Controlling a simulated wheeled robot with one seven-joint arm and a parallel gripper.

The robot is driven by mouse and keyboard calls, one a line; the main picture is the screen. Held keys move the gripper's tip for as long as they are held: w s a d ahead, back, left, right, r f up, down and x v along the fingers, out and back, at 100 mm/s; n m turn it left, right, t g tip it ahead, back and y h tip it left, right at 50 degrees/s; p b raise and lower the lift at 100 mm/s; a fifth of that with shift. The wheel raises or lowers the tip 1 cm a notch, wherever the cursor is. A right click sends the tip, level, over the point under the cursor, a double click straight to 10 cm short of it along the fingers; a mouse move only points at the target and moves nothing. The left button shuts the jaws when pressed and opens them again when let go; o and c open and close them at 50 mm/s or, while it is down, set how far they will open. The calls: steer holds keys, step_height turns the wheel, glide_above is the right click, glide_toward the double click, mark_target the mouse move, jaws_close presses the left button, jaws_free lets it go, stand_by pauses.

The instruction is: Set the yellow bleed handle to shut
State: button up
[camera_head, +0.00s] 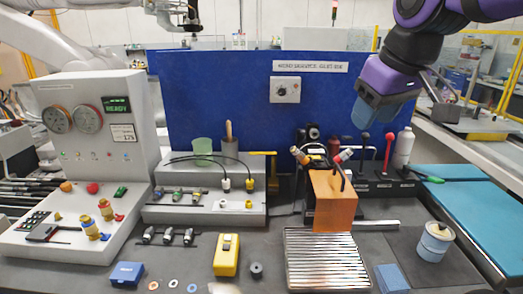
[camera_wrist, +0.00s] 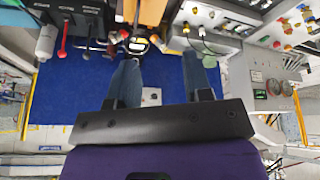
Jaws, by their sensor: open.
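A yellow handle (camera_head: 263,153), which I take for the bleed handle, shows in the head view at the back right of the grey connector box (camera_head: 210,212). Its bar lies level in the picture, with a stem at its right end going down behind the box. I cannot pick it out surely in the wrist view. My gripper (camera_head: 371,112) is up at the right of the head view, well apart from the handle. In the wrist view my gripper (camera_wrist: 160,72) has its two blue-grey fingers spread, with nothing between them.
An orange block (camera_head: 335,203) and a rack with a red-knobbed lever (camera_head: 388,150) stand right of the handle. Black cables with plugs (camera_head: 225,184) arch over the grey box. A blue panel (camera_head: 210,95) stands behind. A green cup (camera_head: 203,148) is to the left.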

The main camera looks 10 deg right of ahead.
steer(key=w+a+r+n+g, duration=0.1)
steer(key=w+n, duration=0.1)
steer(key=w, duration=0.6)
steer(key=w+r+n, duration=0.2)
steer(key=w, duration=0.5)
steer(key=n+g, duration=0.4)
steer(key=n, duration=0.5)
glide_above(263, 153)
step_height(263, 153, down, 22)
steer(key=f, duration=1)
steer(key=shift+w+a+f, duration=0.25)
steer(key=shift+w+a, duration=0.05)
steer(key=shift+w, duration=0.05)
jaws_close()
